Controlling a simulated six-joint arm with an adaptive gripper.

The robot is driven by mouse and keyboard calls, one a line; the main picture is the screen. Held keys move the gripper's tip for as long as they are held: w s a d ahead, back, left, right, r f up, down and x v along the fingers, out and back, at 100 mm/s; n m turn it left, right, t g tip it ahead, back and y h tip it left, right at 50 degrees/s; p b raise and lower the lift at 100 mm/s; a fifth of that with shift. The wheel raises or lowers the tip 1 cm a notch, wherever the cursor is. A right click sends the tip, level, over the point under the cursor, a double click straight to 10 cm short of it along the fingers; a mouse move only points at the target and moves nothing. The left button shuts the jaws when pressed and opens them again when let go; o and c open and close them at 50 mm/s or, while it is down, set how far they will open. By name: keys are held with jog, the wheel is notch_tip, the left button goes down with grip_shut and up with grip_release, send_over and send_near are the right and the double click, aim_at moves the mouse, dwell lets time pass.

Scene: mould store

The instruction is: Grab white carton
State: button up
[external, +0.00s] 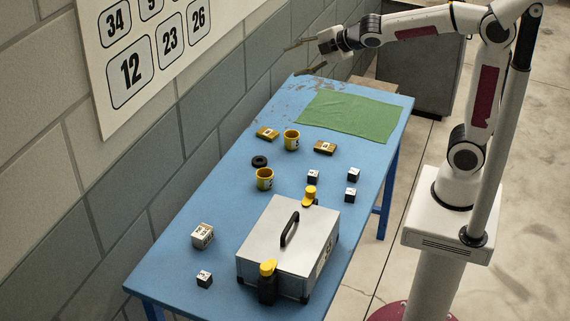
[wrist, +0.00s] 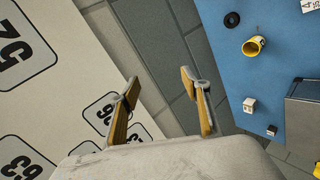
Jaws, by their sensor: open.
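The white carton (external: 202,235), a small box with dark print, sits on the left part of the blue table near its front in the external view. It also shows as a small white box (wrist: 249,105) right of centre in the wrist view. My gripper (external: 302,58) is open and empty, high up near the far end of the table and well away from the carton. In the wrist view my gripper (wrist: 161,82) has its two fingers spread, with only wall between them.
A silver case (external: 288,240) with a black handle stands right of the carton, and a black cube (external: 204,279) lies in front of it. Yellow cups (external: 265,179), a black ring (external: 259,162) and more small blocks are farther back. A green cloth (external: 347,116) covers the far end. The wall borders the left.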

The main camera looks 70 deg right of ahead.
jog(key=w+a+n+t+y, duration=0.1)
jog(key=w+a+n, duration=0.35)
jog(key=w, duration=0.45)
jog(key=w+a+f+n+y, duration=0.8)
jog(key=w+a+f+n, duration=0.2)
jog(key=w+a+n, duration=0.45)
jog(key=n+g+y, duration=0.6)
jog(key=n+g, duration=0.5)
jog(key=n, duration=0.9)
send_near(207, 226)
jog(key=x, duration=0.2)
jog(key=f+x, duration=0.1)
jog(key=x, duration=0.2)
jog(key=shift+w+d, duration=0.15)
jog(key=shift+w, duration=0.1)
jog(key=shift+x, duration=1.25)
